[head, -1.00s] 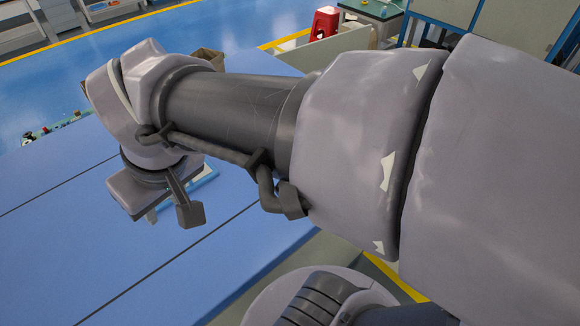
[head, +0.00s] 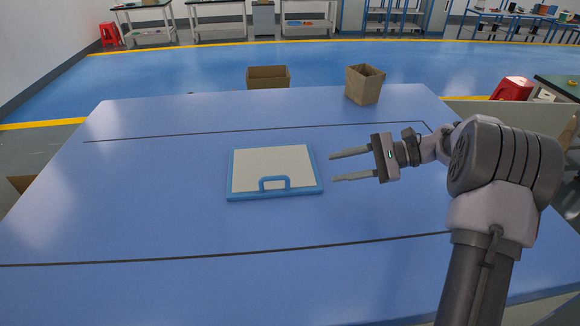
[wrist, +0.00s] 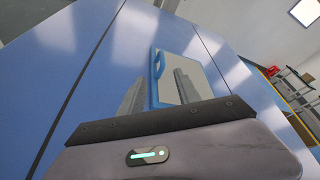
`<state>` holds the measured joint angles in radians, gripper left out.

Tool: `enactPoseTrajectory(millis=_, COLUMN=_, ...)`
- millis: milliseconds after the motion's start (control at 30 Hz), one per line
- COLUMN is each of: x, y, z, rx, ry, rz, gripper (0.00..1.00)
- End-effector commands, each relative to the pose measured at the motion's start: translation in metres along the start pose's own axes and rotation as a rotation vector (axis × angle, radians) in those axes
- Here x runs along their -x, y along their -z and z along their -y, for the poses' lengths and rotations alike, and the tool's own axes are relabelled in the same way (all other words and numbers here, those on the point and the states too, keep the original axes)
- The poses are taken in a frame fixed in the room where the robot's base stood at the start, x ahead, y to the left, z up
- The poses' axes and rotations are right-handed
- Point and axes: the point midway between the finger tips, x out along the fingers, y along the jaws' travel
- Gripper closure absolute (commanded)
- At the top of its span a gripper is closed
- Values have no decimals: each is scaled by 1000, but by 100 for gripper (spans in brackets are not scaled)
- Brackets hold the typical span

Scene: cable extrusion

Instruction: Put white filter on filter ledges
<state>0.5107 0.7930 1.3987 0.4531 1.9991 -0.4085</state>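The white filter (head: 262,163) is a flat white panel in a blue frame with a blue handle. It lies on the blue table in the middle of the head view, its handle on the near side. It also shows in the wrist view (wrist: 203,80), beyond the fingers and partly covered by one of them. My gripper (head: 332,167) is just right of the filter in the head view. Its two fingers are spread apart, empty, and point left towards the filter without holding it. No filter ledges can be made out in these frames.
The blue table (head: 150,220) is clear around the filter, with dark lines across it. Two cardboard boxes, one at the middle (head: 268,77) and one to the right (head: 364,86), are at the far edge. A red stool (head: 512,89) stands beyond on the right.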

Motion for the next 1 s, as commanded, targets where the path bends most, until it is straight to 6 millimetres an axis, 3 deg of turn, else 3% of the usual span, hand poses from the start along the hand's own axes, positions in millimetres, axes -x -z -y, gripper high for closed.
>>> enactPoseTrajectory(millis=67, x=-10, y=2, z=0, rx=-2, ry=5, rz=8, gripper=60)
enactPoseTrajectory(millis=400, x=-105, y=2, z=0, rx=-1, ry=1, rz=6, gripper=60)
enactPoseTrajectory(millis=667, x=-133, y=6, z=1, rx=-2, ry=1, rz=5, gripper=60)
enactPoseTrajectory(millis=867, x=-171, y=12, z=3, rx=-1, ry=1, rz=5, gripper=60)
enactPoseTrajectory(millis=1000, x=-174, y=11, z=4, rx=-2, ry=2, rz=4, gripper=60)
